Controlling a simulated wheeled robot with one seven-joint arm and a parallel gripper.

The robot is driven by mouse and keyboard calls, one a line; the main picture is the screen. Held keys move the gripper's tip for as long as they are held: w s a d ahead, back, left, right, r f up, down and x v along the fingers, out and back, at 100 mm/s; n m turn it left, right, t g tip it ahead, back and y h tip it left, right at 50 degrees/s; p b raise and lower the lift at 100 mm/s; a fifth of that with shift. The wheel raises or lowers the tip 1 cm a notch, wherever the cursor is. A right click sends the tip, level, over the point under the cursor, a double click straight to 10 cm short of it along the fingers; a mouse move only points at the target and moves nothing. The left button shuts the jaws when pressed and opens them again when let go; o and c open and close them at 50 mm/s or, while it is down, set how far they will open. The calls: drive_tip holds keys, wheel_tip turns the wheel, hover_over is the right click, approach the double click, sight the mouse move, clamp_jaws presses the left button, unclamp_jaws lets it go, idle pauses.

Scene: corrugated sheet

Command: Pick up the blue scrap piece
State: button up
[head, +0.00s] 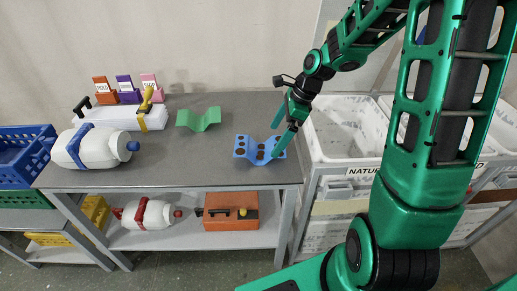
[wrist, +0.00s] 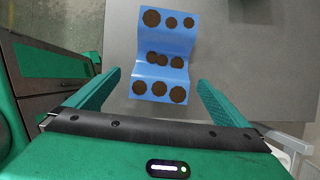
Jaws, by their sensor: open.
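The blue scrap piece (head: 243,152) is a wavy corrugated sheet with several dark round spots. It lies on the grey table (head: 110,174) near its right front part. In the wrist view the blue scrap piece (wrist: 151,45) lies ahead of my gripper, its near end in line with the gap between the fingers. My gripper (head: 277,142) is at the right end of the piece in the head view, its fingers partly covering it. In the wrist view my gripper (wrist: 158,82) is open with the fingers wide apart and nothing held. Contact cannot be told.
A green wavy piece (head: 198,119) lies behind and left on the table. White bins (head: 340,135) stand right of the table. An orange toolbox (head: 230,212) sits on the lower shelf.

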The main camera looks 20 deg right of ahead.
sight(272, 145)
drive_tip(key=shift+d+x, duration=0.2)
drive_tip(key=shift+x, duration=1.3)
drive_tip(key=shift+d+x, duration=0.15)
drive_tip(key=shift+x, duration=1.3)
drive_tip(key=shift+f, duration=0.15)
drive_tip(key=c, duration=0.9)
drive_tip(key=shift+w, duration=0.1)
drive_tip(key=shift+c, duration=0.2)
